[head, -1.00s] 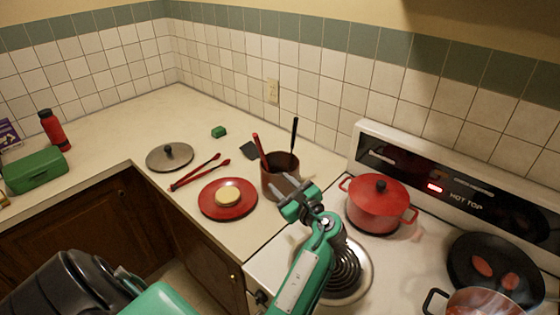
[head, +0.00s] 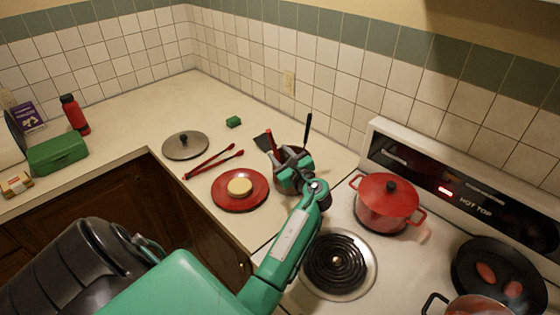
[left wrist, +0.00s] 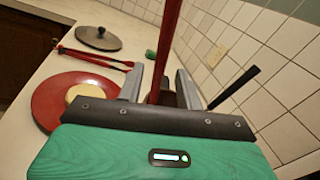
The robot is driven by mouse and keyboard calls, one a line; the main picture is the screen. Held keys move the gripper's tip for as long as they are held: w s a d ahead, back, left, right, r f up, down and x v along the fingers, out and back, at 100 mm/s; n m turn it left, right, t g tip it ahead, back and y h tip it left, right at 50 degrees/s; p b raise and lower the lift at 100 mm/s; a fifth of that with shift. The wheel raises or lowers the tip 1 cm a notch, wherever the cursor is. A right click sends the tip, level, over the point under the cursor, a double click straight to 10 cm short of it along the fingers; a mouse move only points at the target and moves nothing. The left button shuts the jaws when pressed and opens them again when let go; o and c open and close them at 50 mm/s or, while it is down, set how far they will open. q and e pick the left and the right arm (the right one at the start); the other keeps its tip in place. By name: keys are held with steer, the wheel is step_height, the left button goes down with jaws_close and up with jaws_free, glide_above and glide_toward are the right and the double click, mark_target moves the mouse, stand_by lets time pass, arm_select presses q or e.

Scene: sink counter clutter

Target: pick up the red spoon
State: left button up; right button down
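The red spoon shows as a red handle (head: 272,141) standing up from the brown utensil crock (head: 277,155). Its lower end is hidden in the crock. In the left wrist view the red handle (left wrist: 168,45) rises between the two fingers. My left gripper (head: 287,178) is at the crock, covering much of it. In the left wrist view my left gripper (left wrist: 159,85) is open, with its fingers apart on either side of the handle. I cannot tell whether either finger touches it. My right gripper is not in view.
A black handle (head: 307,126) and a dark spatula head (head: 262,143) are by the crock. A red plate (head: 257,201), red tongs (head: 210,164) and a grey lid (head: 186,146) lie to the left. A red pot (head: 384,208) stands on the stove to the right.

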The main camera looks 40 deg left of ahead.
mark_target(275, 149)
arm_select(q)
steer(key=x, duration=0.1)
steer(key=p+x, duration=0.1)
steer(key=x, duration=0.1)
steer(key=shift+a+r, duration=0.25)
steer(key=shift+r, duration=0.05)
steer(key=shift+w+a+f, duration=0.1)
steer(key=shift+a+f, duration=0.05)
steer(key=shift+a, duration=0.05)
jaws_close()
